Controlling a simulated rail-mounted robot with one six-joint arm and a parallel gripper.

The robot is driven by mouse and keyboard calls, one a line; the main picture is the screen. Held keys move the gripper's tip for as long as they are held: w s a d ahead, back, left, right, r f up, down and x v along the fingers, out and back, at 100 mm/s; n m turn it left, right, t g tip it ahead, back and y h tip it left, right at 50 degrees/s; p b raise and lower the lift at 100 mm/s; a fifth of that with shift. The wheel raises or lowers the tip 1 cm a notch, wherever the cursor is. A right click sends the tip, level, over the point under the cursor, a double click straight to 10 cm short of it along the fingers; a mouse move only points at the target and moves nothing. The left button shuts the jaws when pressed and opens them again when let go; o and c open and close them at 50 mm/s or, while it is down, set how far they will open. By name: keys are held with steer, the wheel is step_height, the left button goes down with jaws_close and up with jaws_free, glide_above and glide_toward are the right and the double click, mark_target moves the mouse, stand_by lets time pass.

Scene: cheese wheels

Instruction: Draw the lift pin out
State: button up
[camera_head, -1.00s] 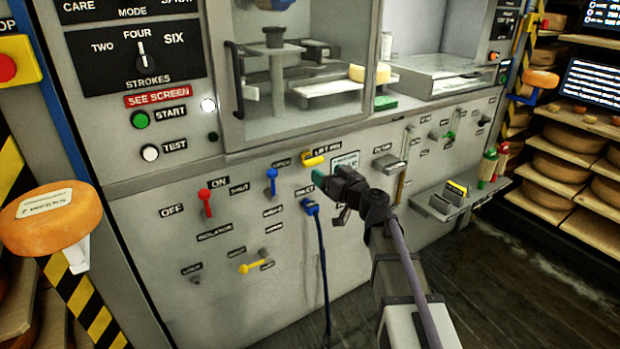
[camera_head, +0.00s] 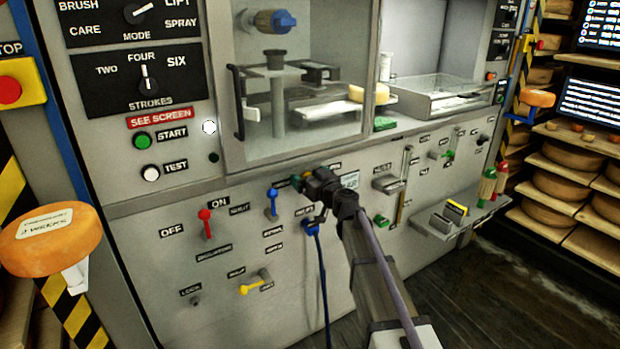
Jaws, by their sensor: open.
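The lift pin, a yellow handle beside its label on the lower grey panel, is now almost wholly hidden behind my gripper (camera_head: 298,183). My gripper is dark with greenish fingertips and is open. It is right in front of the place of the lift pin, coming from the lower right. I cannot tell whether its fingers are around the pin or touching it.
Left of my gripper are a blue lever (camera_head: 272,203) and a red lever (camera_head: 205,222). A blue plug (camera_head: 309,225) with a hanging cable is just below. A glass door (camera_head: 300,110) is above. A small shelf (camera_head: 437,226) juts out at right.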

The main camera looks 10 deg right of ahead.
steer(key=c, duration=1.3)
steer(key=v, duration=0.6)
steer(key=shift+s, duration=0.25)
steer(key=o, duration=1.3)
steer(key=shift+d, duration=0.1)
steer(key=v, duration=1.1)
